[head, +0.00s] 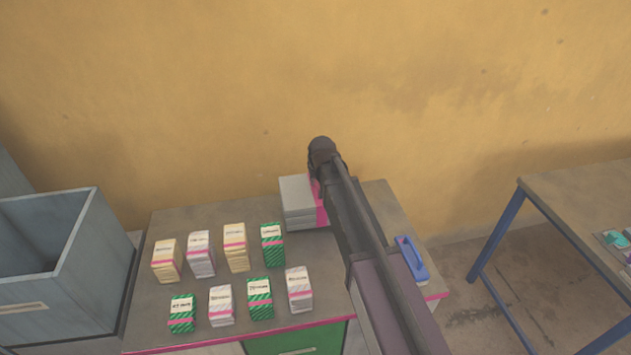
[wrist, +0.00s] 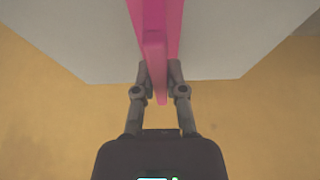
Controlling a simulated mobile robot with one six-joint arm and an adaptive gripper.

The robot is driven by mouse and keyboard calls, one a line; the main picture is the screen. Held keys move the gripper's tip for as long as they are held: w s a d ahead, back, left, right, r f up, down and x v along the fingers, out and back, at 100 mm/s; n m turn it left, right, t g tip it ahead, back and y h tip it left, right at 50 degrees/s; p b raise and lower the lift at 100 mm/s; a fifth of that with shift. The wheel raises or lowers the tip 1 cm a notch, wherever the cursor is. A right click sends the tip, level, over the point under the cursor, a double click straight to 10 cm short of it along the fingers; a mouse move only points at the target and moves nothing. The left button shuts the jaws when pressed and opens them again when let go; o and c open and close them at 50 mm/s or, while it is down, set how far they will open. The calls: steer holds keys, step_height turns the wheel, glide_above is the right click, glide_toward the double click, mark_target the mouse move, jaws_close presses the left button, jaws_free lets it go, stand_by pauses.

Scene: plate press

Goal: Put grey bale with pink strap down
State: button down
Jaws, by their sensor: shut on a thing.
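The grey bale with a pink strap (head: 296,197) is at the back of the cabinet top, right of the small packs, partly hidden by my arm in the head view. In the wrist view the pale grey bale (wrist: 226,40) fills the upper part, with the pink strap (wrist: 153,25) down its middle. My gripper (wrist: 160,72) is shut on the strap, one finger on each side of it. My arm hides the gripper's fingers in the head view. I cannot tell whether the bale touches the cabinet top.
Several small strapped packs (head: 234,248) in two rows fill the left and middle of the cabinet top (head: 345,322). A blue-handled object (head: 411,258) lies at its right. A grey open bin (head: 88,240) stands left; a blue-legged table (head: 585,195) stands right. A yellow wall is behind.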

steer(key=shift+f+b, duration=1.55)
steer(key=shift+f, duration=0.25)
steer(key=c, duration=0.7)
jaws_free()
steer(key=p+v, duration=1.1)
steer(key=v, duration=0.1)
steer(key=shift+s, duration=0.1)
steer(key=shift+d, duration=0.1)
steer(key=s+d+f+m+g+h, duration=0.1)
steer(key=s+d+m+g, duration=0.2)
steer(key=s+d, duration=1.8)
steer(key=shift+s+d+f+g, duration=0.2)
steer(key=shift+s+d+g, duration=0.15)
steer(key=shift+s+g, duration=0.3)
